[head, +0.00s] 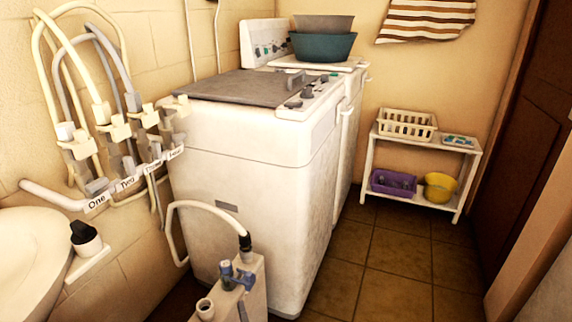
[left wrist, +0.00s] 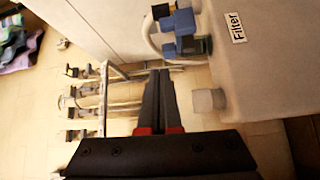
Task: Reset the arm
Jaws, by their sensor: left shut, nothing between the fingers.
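My left gripper (left wrist: 158,72) shows in the left wrist view. Its two black fingers, with red parts at their base, are together and hold nothing. The fingers lie between a pipe with several valves (left wrist: 95,103) on the left and a pale box labelled Filter (left wrist: 262,70) on the right. I cannot tell how far the tips are from either. In the head view I cannot make out either gripper. The filter box (head: 250,290) stands there at the bottom, with a blue valve (head: 237,274) and a hose.
A labelled valve pipe (head: 125,186) with looped hoses runs along the left wall. A basin (head: 25,260) is at the lower left. White washing machines (head: 240,150) stand in the middle, with a small shelf (head: 420,195) beyond. The tiled floor (head: 390,265) at right is clear.

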